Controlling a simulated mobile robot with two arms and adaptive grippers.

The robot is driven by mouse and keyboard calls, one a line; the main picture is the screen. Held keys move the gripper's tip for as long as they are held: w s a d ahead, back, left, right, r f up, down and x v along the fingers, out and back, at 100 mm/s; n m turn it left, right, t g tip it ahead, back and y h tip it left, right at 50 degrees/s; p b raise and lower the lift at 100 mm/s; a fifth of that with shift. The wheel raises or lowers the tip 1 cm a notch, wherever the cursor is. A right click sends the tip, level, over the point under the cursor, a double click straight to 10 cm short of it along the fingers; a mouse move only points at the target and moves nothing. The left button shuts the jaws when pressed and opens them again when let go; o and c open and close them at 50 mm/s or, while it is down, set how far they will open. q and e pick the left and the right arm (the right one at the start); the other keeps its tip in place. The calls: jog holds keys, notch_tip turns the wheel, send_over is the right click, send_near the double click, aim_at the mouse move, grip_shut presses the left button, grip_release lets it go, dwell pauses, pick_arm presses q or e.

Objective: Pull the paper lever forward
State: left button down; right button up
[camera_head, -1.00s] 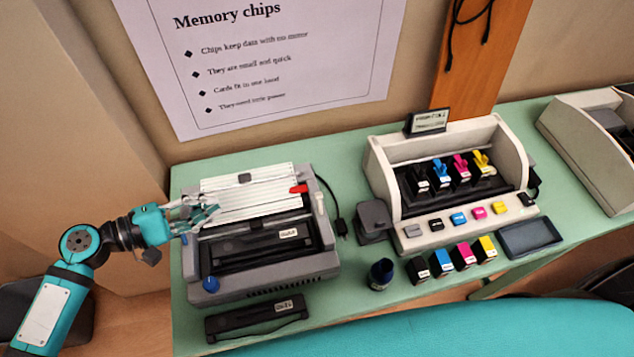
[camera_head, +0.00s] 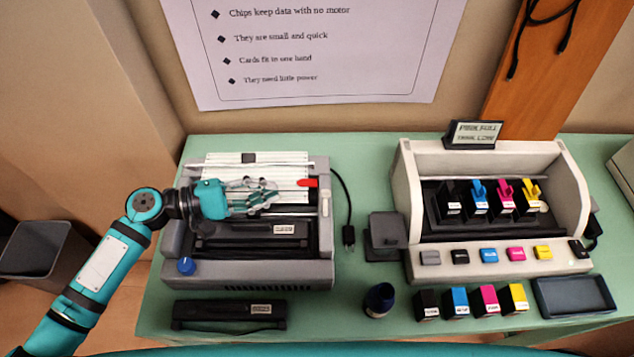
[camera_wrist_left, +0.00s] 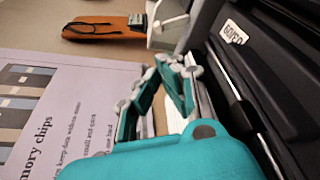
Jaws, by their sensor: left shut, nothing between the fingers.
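A grey printer (camera_head: 325,262) with white lined paper (camera_head: 285,164) at its top stands at the left of the green table. A small red lever (camera_head: 307,183), likely the paper lever, sticks out at the printer's upper right, beside the paper. My left gripper (camera_head: 270,197) reaches in from the left over the printer, its fingers shut and empty, a short way left of the red lever. I cannot tell its exact height. In the left wrist view the fingers (camera_wrist_left: 178,68) point along the printer's dark cover (camera_wrist_left: 275,75); the red lever does not show there. My right gripper is not in view.
A blue knob (camera_head: 186,266) sits at the printer's front left. A loose black cartridge (camera_head: 225,314) lies in front.

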aim_at(325, 202)
pick_arm(q)
jog(key=shift+a, duration=0.1)
jog(key=p+x, duration=0.3)
jog(key=x, duration=0.5)
jog(key=shift+w+d, duration=0.1)
jog(key=shift+d, duration=0.2)
jog(key=shift+x, duration=0.75)
